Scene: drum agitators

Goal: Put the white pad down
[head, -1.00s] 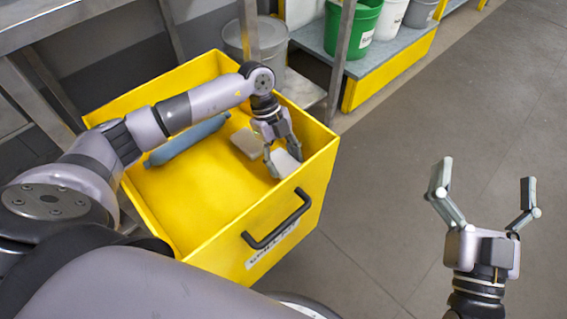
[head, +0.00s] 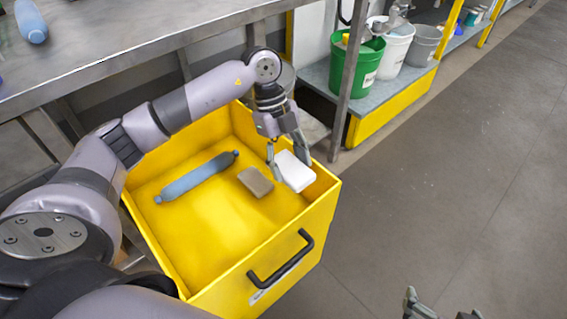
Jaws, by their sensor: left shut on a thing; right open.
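The white pad (head: 294,172) is between the fingers of my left gripper (head: 287,160), which is shut on it. The pad is inside the far right part of the yellow bin (head: 225,290), close to the right wall, and looks held above the bin floor. My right gripper (head: 440,308) is at the bottom edge of the head view, right of the bin; only its fingertips show, spread apart and empty.
A black handle (head: 282,262) is on the bin front. A metal table (head: 125,45) stands behind. Green (head: 358,60) and white (head: 392,45) buckets stand on a low shelf. The right-hand floor is clear.

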